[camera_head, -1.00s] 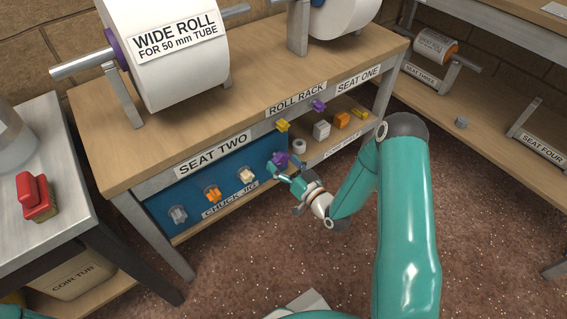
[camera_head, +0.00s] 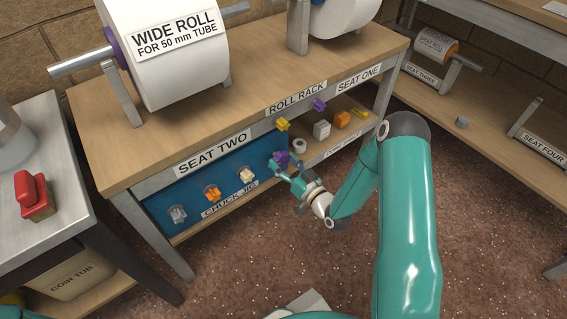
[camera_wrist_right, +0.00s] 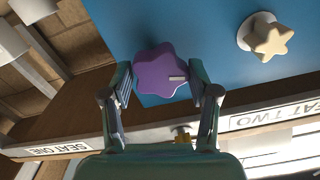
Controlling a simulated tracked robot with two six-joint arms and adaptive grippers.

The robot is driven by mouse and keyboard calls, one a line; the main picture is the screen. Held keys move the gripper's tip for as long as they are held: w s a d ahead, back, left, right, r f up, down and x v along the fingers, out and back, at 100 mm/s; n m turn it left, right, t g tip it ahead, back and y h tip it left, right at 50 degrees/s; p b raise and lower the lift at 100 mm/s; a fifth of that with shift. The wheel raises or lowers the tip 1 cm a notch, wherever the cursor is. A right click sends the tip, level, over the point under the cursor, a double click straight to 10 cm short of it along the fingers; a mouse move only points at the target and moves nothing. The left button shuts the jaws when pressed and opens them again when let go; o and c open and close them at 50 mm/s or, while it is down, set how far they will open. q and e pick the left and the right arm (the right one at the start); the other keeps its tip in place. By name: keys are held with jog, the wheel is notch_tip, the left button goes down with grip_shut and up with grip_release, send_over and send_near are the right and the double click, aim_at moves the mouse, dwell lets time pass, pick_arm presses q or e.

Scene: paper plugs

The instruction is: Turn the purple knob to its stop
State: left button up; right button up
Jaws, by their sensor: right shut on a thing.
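The purple knob (camera_head: 281,158) is on the right end of the blue chuck jig panel (camera_head: 163,205), below the bench top. In the right wrist view the purple knob (camera_wrist_right: 161,72) is star-shaped with a pale pointer mark towards the right finger. My right gripper (camera_head: 279,168) is at the knob from the front. In its wrist view the right gripper (camera_wrist_right: 161,80) has a finger on each side of the knob and is shut on it. My left gripper is not in view.
On the same panel are a cream knob (camera_head: 247,175), an orange knob (camera_head: 213,194) and a grey knob (camera_head: 178,214). A shelf with small parts (camera_head: 321,130) lies right.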

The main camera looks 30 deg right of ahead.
jog(key=n+b, duration=0.1)
jog(key=n, duration=0.1)
jog(key=n+b, duration=0.2)
jog(key=shift+a+f+n, duration=0.15)
jog(key=shift+n, duration=0.25)
jog(key=n+b, duration=0.3)
jog(key=shift+n, duration=0.3)
jog(key=shift+n+b, duration=0.55)
jog(key=shift+n, duration=2.05)
jog(key=n, duration=0.7)
jog(key=o, duration=0.9)
jog(key=shift+o, duration=1.2)
